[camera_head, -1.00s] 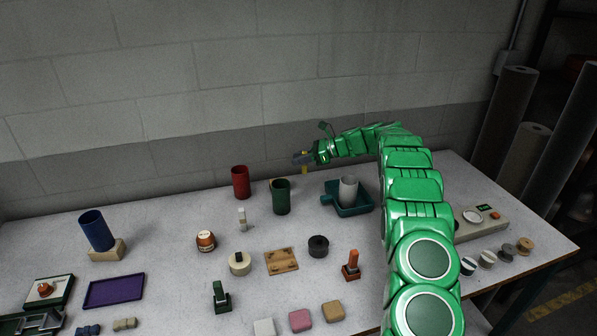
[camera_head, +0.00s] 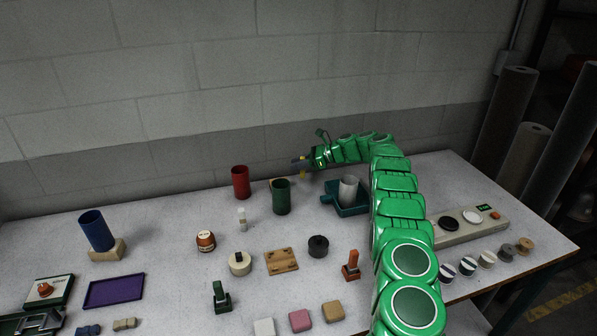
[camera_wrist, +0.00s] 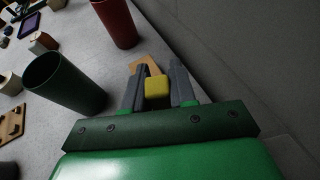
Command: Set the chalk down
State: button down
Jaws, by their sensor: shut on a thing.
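The chalk is a yellow block (camera_wrist: 157,90) between the two grey fingers of my gripper (camera_wrist: 159,80) in the wrist view. In the head view the yellow chalk (camera_head: 303,173) hangs below my gripper (camera_head: 301,162), near the back wall and above the back of the table. My gripper is shut on it. A tan wooden piece (camera_wrist: 146,63) lies beyond the fingertips in the wrist view. In the head view it is mostly hidden behind the green cup.
A green cup (camera_head: 281,197) and a red cup (camera_head: 240,182) stand left of my gripper. A teal tray (camera_head: 349,209) with a white cylinder (camera_head: 348,188) is below right. A small white-topped bottle (camera_head: 242,219) stands nearer. The table's back strip left of the red cup is clear.

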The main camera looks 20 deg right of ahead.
jog(key=shift+w+f, duration=0.15)
jog(key=shift+f, duration=1.55)
jog(key=shift+f, duration=0.2)
jog(key=c, duration=0.9)
grip_release()
jog(key=shift+d+r, duration=0.15)
jog(key=shift+r, duration=0.05)
jog(key=v, duration=1.2)
jog(key=shift+w+r, duration=0.1)
